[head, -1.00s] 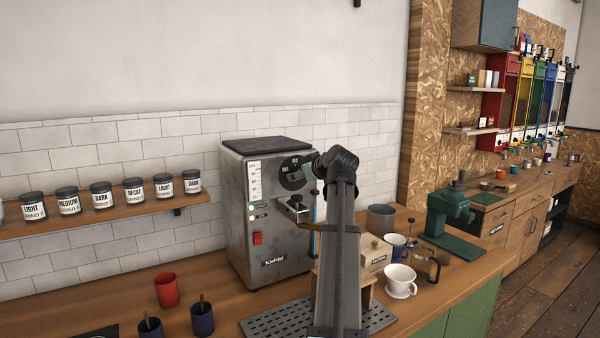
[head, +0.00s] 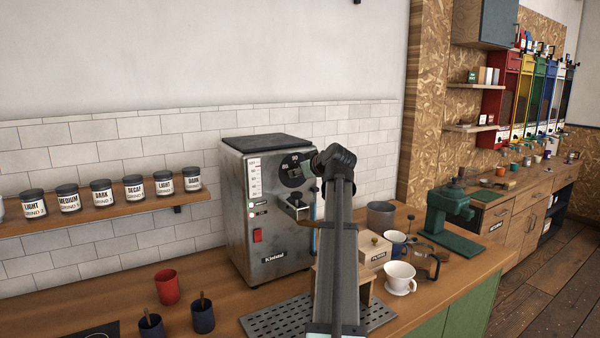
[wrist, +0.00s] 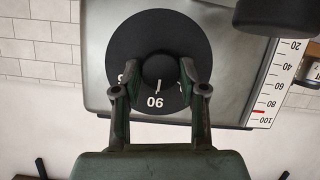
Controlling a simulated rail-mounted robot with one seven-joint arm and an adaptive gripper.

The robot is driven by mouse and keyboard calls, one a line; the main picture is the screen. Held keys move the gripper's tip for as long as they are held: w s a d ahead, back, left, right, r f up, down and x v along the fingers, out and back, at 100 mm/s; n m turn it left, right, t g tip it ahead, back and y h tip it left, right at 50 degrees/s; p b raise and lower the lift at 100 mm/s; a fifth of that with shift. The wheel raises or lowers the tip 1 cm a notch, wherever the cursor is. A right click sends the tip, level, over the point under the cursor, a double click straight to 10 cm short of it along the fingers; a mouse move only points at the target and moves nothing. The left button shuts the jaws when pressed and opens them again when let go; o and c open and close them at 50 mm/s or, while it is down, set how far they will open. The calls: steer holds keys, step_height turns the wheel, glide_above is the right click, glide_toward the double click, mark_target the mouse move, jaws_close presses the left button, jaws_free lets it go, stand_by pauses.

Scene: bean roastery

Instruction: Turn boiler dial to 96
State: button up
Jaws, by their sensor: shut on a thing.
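The boiler (head: 268,225) is a worn grey metal box with a black top, standing on the counter against the tiled wall. Its black round dial (head: 291,172) with white numbers is at the upper front, partly covered by my gripper (head: 316,163). In the wrist view, the dial (wrist: 130,40) faces me and "90" reads near its lower edge. My gripper (wrist: 160,75) has its two green-grey fingers on either side of the dial's central knob (wrist: 159,68), shut on it. Other numbers are partly hidden by the fingers. A white scale (wrist: 275,85) shows a red mark near 100.
A lever (head: 297,202) and red switch (head: 257,236) sit below the dial. Jars line the left shelf (head: 110,212). A red cup (head: 167,287) stands left of the boiler.

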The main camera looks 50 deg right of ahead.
steer(key=shift+d, duration=0.1)
steer(key=m+t+y, duration=0.1)
steer(key=m, duration=0.1)
steer(key=m+t+y+b, duration=0.1)
steer(key=m+y, duration=0.1)
steer(key=m, duration=0.1)
steer(key=m+t+y+b, duration=0.1)
steer(key=m, duration=0.2)
steer(key=shift+s+d+f, duration=0.1)
steer(key=shift+d+f, duration=0.05)
steer(key=shift+d, duration=0.1)
steer(key=shift+y, duration=0.3)
stand_by(0.6)
steer(key=o, duration=1.1)
steer(key=shift+o, duration=0.2)
steer(key=v, duration=1.2)
